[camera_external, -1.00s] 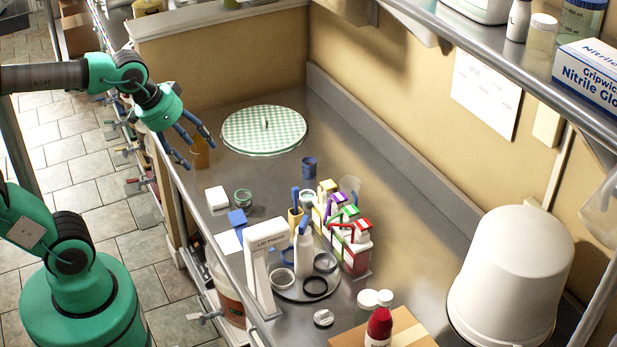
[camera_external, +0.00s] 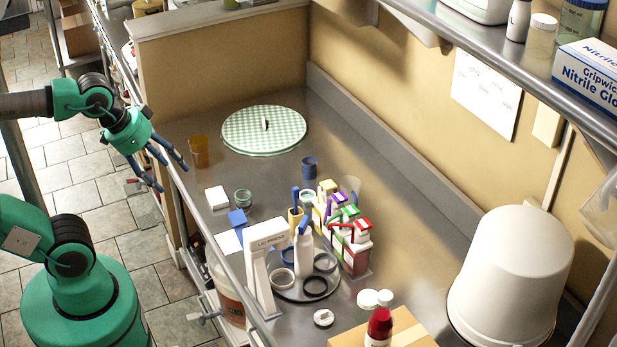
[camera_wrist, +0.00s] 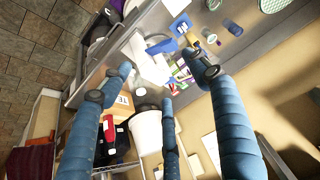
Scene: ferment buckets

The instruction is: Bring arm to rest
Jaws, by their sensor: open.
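My gripper (camera_external: 166,166) is open and empty, its blue fingers spread beside the front edge of the steel counter (camera_external: 400,240) at the left. In the wrist view my gripper (camera_wrist: 160,100) shows its blue fingers apart with nothing between them. The amber cup (camera_external: 199,152) stands on the counter just right of the fingers, apart from them. The green checkered round lid (camera_external: 264,130) lies flat on the counter farther right.
A crowded group of bottles, rings and the white lid press (camera_external: 262,270) stands mid-counter. A large white bucket (camera_external: 512,270) is at the right. A white square (camera_external: 216,197) and blue cup (camera_external: 309,167) lie nearer.

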